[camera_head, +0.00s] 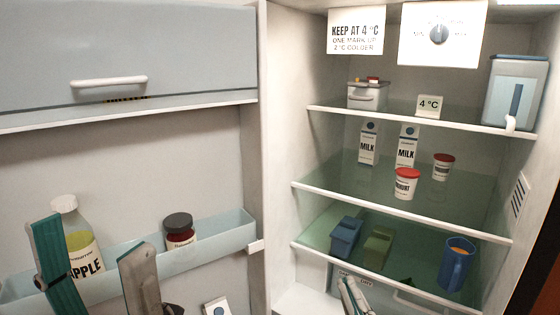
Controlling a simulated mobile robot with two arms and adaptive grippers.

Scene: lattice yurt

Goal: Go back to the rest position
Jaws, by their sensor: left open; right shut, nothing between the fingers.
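My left gripper (96,270) is at the lower left, in front of the open fridge door. Its two fingers are wide apart, with a white-capped bottle of apple juice (82,240) showing behind and between them. I cannot tell whether it touches the bottle. My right gripper (352,297) is at the bottom, right of the middle, in front of the lower part of the fridge. Its fingers are together and nothing shows between them. Most of both arms is out of view.
The fridge's glass shelves (400,197) hold milk cartons (368,144), red-lidded tubs (407,184), boxes and a blue jug (456,264). A dark-lidded jar (180,232) stands in the door bin (228,232). A white carton (217,307) shows at the bottom.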

